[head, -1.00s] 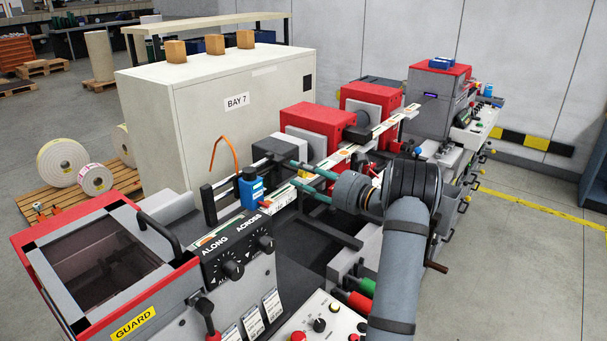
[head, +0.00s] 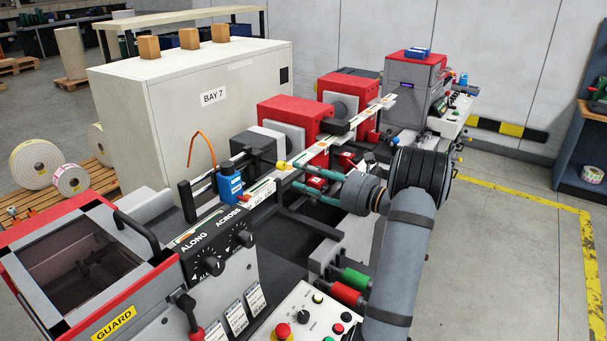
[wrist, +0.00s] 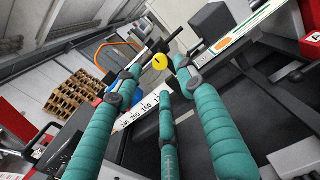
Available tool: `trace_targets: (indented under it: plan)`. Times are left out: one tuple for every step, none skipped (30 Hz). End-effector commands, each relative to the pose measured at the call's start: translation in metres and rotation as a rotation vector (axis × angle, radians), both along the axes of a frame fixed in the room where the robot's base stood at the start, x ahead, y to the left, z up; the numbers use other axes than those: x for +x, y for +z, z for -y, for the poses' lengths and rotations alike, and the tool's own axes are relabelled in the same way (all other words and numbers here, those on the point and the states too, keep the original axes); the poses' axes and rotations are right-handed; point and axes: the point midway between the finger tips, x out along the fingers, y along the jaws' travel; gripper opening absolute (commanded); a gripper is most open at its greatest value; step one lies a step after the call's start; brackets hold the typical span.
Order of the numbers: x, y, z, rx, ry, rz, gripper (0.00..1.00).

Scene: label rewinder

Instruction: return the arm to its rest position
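My arm (head: 400,255) reaches up from the lower right, bent at a dark round joint. My gripper (head: 293,176) points left over the middle of the label machine, with its teal fingers spread apart. In the wrist view, three teal fingers frame the gripper (wrist: 160,75), with nothing held between them. A yellow round knob (wrist: 159,62) shows at the fingertips; in the head view the knob (head: 281,167) is just beyond the upper finger. I cannot tell whether a finger touches it.
Red-fronted housings (head: 288,117) line the back. A control panel (head: 312,315) and green and red rollers (head: 347,292) lie near my arm. The floor at right (head: 500,260) is clear.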

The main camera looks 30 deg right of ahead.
Motion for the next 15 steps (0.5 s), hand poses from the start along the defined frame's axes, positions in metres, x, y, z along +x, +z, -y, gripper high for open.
trace_targets:
  plan:
    - [0.0, 0.0, 0.0, 0.0, 0.0, 0.0, 0.4]
    - [0.0, 0.0, 0.0, 0.0, 0.0, 0.0, 0.4]
    - [0.0, 0.0, 0.0, 0.0, 0.0, 0.0, 0.4]
    - [0.001, 0.0, 0.0, 0.0, 0.0, 0.0, 0.4]
    - [0.001, 0.0, -0.001, 0.0, 0.0, 0.0, 0.4]
    - [0.003, 0.0, -0.002, 0.0, 0.0, 0.0, 0.4]
    - [0.005, 0.0, -0.003, 0.0, 0.001, 0.0, 0.4]
    - [0.007, 0.0, -0.004, 0.0, 0.001, 0.0, 0.4]
    - [0.011, 0.0, -0.006, 0.0, 0.002, 0.0, 0.4]
    - [0.015, 0.0, -0.008, -0.001, 0.003, 0.0, 0.4]
    - [0.019, 0.0, -0.01, -0.001, 0.003, 0.0, 0.4]
    - [0.024, 0.0, -0.014, -0.001, 0.005, 0.0, 0.4]
    - [0.029, 0.0, -0.016, 0.0, 0.004, 0.001, 0.4]
    - [0.033, 0.0, -0.018, -0.002, 0.004, 0.001, 0.4]
    - [0.039, 0.0, -0.021, -0.002, 0.004, 0.001, 0.4]
